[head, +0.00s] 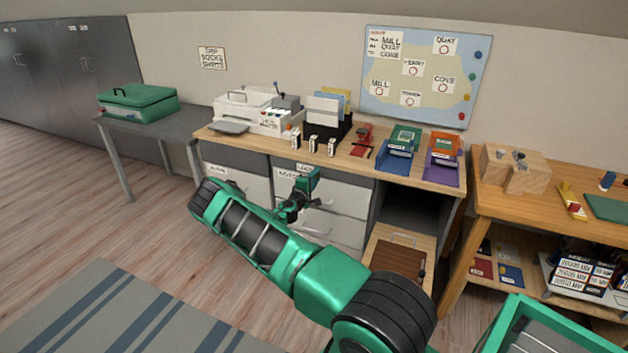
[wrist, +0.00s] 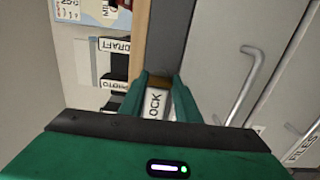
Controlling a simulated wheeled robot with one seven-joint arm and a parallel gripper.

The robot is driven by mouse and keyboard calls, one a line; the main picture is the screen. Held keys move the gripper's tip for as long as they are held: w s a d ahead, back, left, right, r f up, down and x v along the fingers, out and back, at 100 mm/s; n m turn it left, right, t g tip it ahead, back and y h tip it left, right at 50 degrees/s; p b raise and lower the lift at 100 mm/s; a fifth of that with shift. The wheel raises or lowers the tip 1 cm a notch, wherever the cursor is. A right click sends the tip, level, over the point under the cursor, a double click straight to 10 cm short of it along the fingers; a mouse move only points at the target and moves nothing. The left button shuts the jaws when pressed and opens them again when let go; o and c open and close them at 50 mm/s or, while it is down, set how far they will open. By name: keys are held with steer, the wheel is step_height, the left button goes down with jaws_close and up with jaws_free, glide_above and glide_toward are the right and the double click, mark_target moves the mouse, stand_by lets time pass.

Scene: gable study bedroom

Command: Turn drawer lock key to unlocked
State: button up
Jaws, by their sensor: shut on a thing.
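My gripper (head: 309,181) is at the upper part of the white drawer fronts (head: 347,197) under the long desk. In the wrist view, my gripper (wrist: 160,84) has its two green fingers close together around a small brownish-gold piece (wrist: 157,81), which looks like the key. Most of the key is hidden, and I cannot tell which way it is turned. A white label reading LOCK (wrist: 154,104) shows between the fingers. In the head view, my gripper hides the key and the lock.
Drawer handles (wrist: 243,85) stick out beside my gripper. The desk top (head: 357,158) above holds a printer (head: 246,107), an organizer and trays (head: 397,162). The floor (head: 150,235) at left is open.

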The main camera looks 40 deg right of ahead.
steer(key=shift+w+a+f, duration=0.15)
steer(key=shift+w+a, duration=0.1)
steer(key=o, duration=1)
steer(key=shift+o, duration=0.2)
steer(key=shift+s+d, duration=0.15)
steer(key=v, duration=1)
steer(key=shift+s+a, duration=0.15)
steer(key=shift+a, duration=0.2)
